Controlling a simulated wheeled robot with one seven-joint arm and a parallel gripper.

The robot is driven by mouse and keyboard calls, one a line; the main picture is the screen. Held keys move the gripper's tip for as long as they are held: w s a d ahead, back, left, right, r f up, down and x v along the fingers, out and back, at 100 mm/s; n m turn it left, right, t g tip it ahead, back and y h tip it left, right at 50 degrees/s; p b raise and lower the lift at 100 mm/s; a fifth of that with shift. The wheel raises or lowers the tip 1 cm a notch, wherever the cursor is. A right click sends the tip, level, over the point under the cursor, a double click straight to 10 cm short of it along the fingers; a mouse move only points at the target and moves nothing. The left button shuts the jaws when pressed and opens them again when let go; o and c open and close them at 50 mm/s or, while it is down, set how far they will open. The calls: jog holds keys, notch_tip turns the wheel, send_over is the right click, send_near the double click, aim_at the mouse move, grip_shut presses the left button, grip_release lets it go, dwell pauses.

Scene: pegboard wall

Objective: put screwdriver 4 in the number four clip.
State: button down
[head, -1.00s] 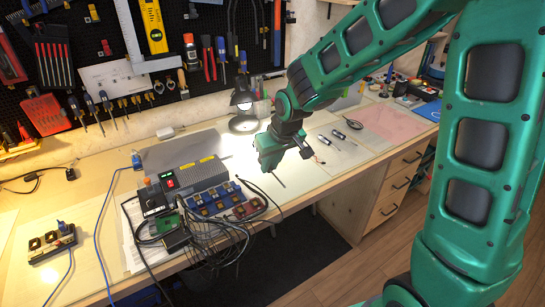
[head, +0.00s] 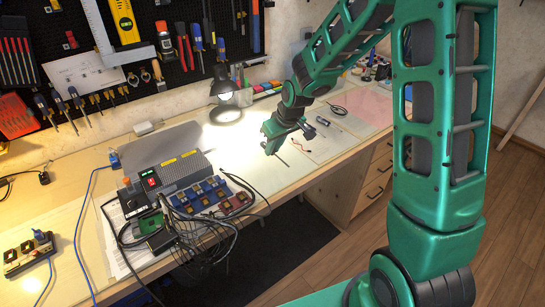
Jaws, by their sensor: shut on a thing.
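My gripper (head: 273,141) is over the bench, a little above the mat area right of the lamp. It is shut on a screwdriver, of which a thin dark shaft (head: 282,160) shows below the jaws. The handle is hidden by the gripper, and no number is readable. On the black pegboard at the left, a row of clips (head: 109,96) holds several blue-handled screwdrivers (head: 59,101) at its left end. The gripper is well apart from the row.
A desk lamp (head: 224,88) stands between the gripper and the pegboard. A grey power supply (head: 181,172) and tangled cables (head: 205,240) lie on the bench in front. A pink mat (head: 364,110) lies to the right. The grey mat (head: 160,146) behind the supply is clear.

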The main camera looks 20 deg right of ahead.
aim_at(273, 164)
jog(key=shift+f, duration=2.05)
jog(key=shift+f, duration=0.1)
jog(key=c, duration=1.7)
grip_release()
jog(key=shift+o, duration=0.2)
jog(key=v, duration=1.2)
jog(key=s+d+r+m+g, duration=0.1)
jog(key=s+d, duration=0.4)
jog(key=s, duration=0.6)
jog(key=s+d+r+m+g+h, duration=0.1)
jog(key=s+d+r+m, duration=0.2)
jog(key=s, duration=0.8)
jog(key=s+d+r+m+g, duration=0.2)
jog(key=s+d+m, duration=0.4)
jog(key=s, duration=0.5)
jog(key=shift+s+d+r, duration=0.25)
jog(key=shift+d+r, duration=0.1)
jog(key=shift+d, duration=0.35)
